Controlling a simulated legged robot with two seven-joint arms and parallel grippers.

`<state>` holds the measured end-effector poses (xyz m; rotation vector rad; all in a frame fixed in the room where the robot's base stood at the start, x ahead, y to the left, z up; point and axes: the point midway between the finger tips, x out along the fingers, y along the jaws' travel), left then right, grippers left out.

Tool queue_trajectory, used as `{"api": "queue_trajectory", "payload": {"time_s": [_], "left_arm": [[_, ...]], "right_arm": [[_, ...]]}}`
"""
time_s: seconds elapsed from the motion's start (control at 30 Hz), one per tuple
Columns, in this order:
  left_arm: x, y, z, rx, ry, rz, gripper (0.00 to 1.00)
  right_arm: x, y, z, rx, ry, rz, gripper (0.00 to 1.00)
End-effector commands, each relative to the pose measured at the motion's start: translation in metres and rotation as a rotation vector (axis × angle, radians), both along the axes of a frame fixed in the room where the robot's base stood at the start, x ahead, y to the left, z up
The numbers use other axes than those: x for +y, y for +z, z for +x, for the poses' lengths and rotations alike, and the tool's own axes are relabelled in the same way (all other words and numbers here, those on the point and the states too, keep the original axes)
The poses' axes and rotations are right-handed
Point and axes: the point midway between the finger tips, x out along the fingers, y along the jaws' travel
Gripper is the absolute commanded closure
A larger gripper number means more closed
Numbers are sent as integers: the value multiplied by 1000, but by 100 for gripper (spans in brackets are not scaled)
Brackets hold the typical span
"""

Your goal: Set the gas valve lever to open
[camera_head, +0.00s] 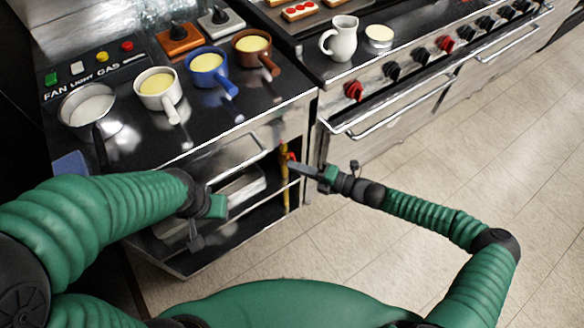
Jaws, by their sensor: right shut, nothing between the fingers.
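The gas valve's small red lever (292,156) shows on a vertical yellow pipe (285,192) inside the open cabinet under the counter, near its right side. The lever is tiny and partly hidden, so its exact angle cannot be told. My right gripper (292,166) reaches in from the right with its fingers shut and empty. Its tips are at the pipe, just below the red lever; whether they touch is unclear. My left gripper (206,222) hangs in front of the cabinet at left, away from the valve; its fingers are not clear.
Metal pans (241,187) sit on the cabinet shelf left of the pipe. Above, the black counter (185,135) holds several pots and a panel with FAN, LIGHT and GAS buttons (103,57). A stove with red and black knobs (354,90) and bar handles stands right. The tiled floor is clear.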

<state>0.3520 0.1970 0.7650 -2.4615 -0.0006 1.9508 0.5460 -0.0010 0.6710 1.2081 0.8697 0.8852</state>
Motion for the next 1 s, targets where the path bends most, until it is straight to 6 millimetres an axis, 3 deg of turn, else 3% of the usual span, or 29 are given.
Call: {"api": "queue_trajectory", "payload": {"time_s": [0.4,1.0], "left_arm": [[0,10,0,0,0,0,66],[0,11,0,0,0,0,66]], "right_arm": [[-13,3,9,37,1,49,100],[-15,3,11,36,-2,47,100]]}}
